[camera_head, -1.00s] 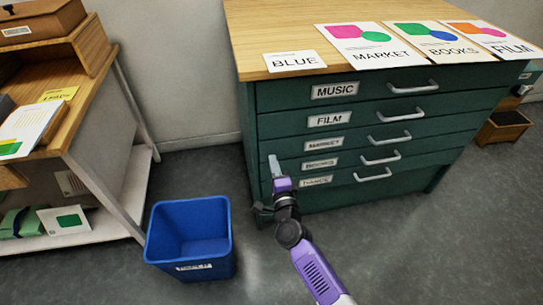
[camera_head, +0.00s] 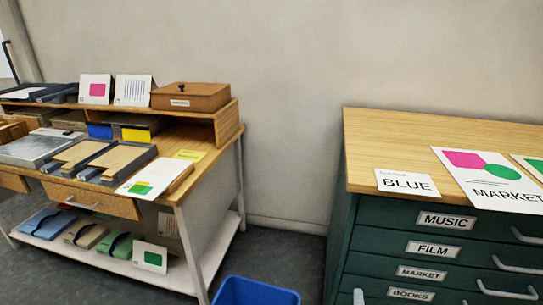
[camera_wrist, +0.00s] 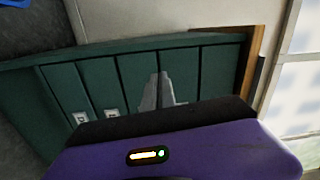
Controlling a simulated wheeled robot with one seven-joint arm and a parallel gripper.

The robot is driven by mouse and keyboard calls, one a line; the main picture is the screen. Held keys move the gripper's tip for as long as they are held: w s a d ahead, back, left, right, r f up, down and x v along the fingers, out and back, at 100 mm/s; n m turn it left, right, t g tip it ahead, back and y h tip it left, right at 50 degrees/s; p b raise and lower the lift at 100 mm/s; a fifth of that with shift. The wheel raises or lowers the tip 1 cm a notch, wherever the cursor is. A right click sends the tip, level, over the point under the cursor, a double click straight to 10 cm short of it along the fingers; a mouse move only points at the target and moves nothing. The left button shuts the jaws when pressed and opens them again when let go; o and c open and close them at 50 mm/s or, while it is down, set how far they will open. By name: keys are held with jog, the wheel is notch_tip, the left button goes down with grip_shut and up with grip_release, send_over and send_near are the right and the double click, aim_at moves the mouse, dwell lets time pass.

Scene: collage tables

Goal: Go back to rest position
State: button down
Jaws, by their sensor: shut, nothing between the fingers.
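My gripper (camera_wrist: 160,92) shows in the wrist view with its two grey fingers together and nothing between them. Behind it in that view is the green drawer cabinet (camera_wrist: 140,70), turned sideways, with pale label holders on its drawers. In the head view only a small grey tip of my gripper (camera_head: 358,297) shows at the bottom edge, in front of the cabinet (camera_head: 345,240). The rest of my arm is out of that view.
A blue bin (camera_head: 255,292) stands on the floor between the cabinet and a wooden workbench (camera_head: 215,150). The bench holds a brown box (camera_head: 190,97), cards and trays. A BLUE card (camera_head: 407,183) and posters lie on the cabinet top. Grey floor shows between bench and cabinet.

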jog(key=s+a+r+n+g+y, duration=0.15)
jog(key=s+r+n, duration=0.4)
jog(key=s, duration=0.75)
jog(key=s+a+r+n+g+y, duration=0.15)
jog(key=s+r+n, duration=0.4)
jog(key=s, duration=0.85)
jog(key=s+a+r+n+y, duration=0.1)
jog(key=s+a+r+n, duration=0.15)
jog(key=s+n, duration=0.8)
notch_tip(320, 180, up, 13)
jog(key=s+m+p, duration=0.2)
jog(key=p, duration=1.1)
jog(key=shift+s+d, duration=0.35)
jog(key=shift+d+f, duration=0.1)
